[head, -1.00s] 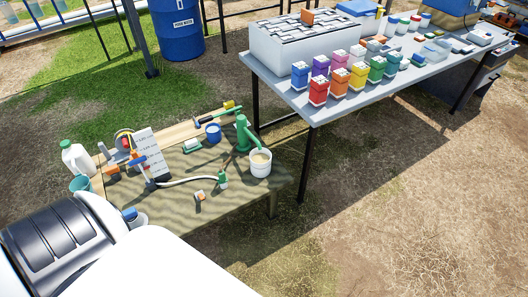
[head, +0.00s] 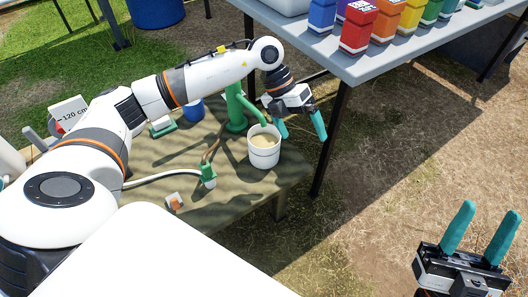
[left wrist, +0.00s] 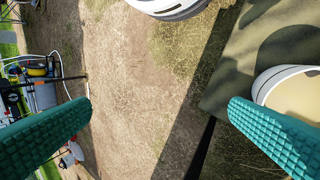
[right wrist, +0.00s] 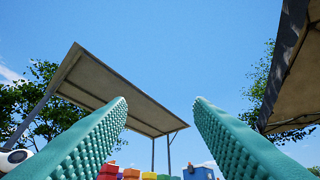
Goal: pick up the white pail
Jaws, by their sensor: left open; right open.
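The white pail (head: 264,150) stands upright near the right corner of the low camouflage-covered table, with tan contents showing inside. It sits below the spout of the green hand pump (head: 238,108). My left gripper (head: 302,136) is open with teal fingers, at the pail's upper right; one finger is close to the rim in the head view. In the left wrist view the pail (left wrist: 292,92) shows at the right edge, partly hidden behind a finger. Whether they touch I cannot tell. My right gripper (head: 482,232) is open and empty at the lower right, pointing up, away from the tables.
A blue cup (head: 193,108), green fitting (head: 208,176) and hose share the low table (head: 235,200). Open ground lies right of it.

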